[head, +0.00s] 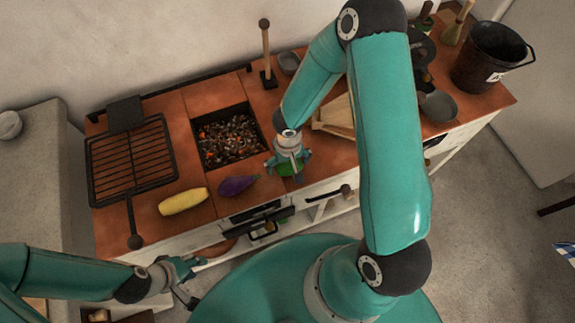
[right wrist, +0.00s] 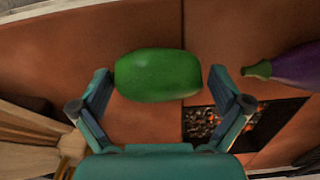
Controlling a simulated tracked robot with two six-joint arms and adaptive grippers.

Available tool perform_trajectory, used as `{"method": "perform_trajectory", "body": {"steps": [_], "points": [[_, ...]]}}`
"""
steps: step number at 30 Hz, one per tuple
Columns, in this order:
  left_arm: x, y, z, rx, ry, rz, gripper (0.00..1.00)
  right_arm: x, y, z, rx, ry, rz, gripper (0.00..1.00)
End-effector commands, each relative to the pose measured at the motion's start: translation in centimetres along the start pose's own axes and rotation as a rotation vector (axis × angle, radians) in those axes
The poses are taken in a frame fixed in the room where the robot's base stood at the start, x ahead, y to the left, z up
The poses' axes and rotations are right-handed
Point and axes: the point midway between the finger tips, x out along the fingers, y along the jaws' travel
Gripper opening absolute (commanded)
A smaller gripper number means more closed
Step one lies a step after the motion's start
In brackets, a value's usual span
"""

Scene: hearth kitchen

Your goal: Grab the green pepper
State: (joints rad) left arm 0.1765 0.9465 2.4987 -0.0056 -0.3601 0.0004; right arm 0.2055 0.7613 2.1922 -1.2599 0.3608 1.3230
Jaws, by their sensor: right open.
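The green pepper (right wrist: 158,75) lies on the terracotta-tiled counter, and in the right wrist view it sits between the open fingers of my right gripper (right wrist: 164,88). A gap shows on both sides of it. In the head view my right gripper (head: 289,166) is over the pepper (head: 291,170) and hides part of it. My left gripper (head: 190,281) is low at the left, in front of the counter. Its fingers look spread with nothing between them.
A purple eggplant (head: 237,185) and a yellow corn-like vegetable (head: 183,201) lie left of the pepper. Behind them are a pit of glowing coals (head: 229,139) and a black grill rack (head: 131,158). A wooden item (head: 335,116) lies right of my right gripper. A black bucket (head: 490,55) stands far right.

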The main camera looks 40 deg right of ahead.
Motion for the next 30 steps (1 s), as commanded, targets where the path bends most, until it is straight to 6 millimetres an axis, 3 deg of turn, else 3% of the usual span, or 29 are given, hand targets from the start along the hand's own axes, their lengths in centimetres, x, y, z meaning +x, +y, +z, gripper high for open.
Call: {"method": "perform_trajectory", "body": {"steps": [9, 18, 30], "points": [[0.09, -0.03, 0.01, 0.0, 0.0, 0.0, 0.4, 0.6, 0.0, -0.04, 0.001, 0.001, -0.001, 1.0], [0.09, -0.03, 0.01, 0.0, 0.0, 0.0, 0.4, 0.58, -0.01, -0.04, 0.0, 0.001, -0.001, 0.51], [-0.1, 0.04, 0.01, 0.0, 0.0, 0.0, 0.4, -0.1, -0.03, -0.1, 0.001, 0.003, 0.0, 0.5]]}}
